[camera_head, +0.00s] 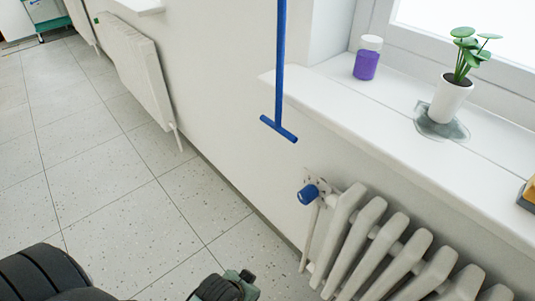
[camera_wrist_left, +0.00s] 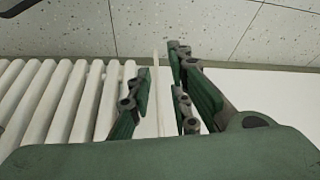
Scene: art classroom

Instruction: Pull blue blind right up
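A blue pull rod with a T-shaped crossbar (camera_head: 279,128) hangs in front of the wall, left of the window sill, in the head view. Its upper end leaves the top of the picture, and the blind is out of view. Part of my left gripper (camera_head: 226,287) shows at the bottom edge, well below the crossbar and apart from it. In the left wrist view, the green fingers of my left gripper (camera_wrist_left: 160,72) are spread with nothing held between them. The rod does not show in that view. My right gripper is out of view.
A white radiator (camera_head: 385,240) with a blue valve knob (camera_head: 308,194) stands below the sill (camera_head: 400,135). The sill holds a purple jar (camera_head: 367,62) and a potted plant (camera_head: 450,98). Another radiator (camera_head: 135,70) is farther left. The tiled floor (camera_head: 110,150) is clear.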

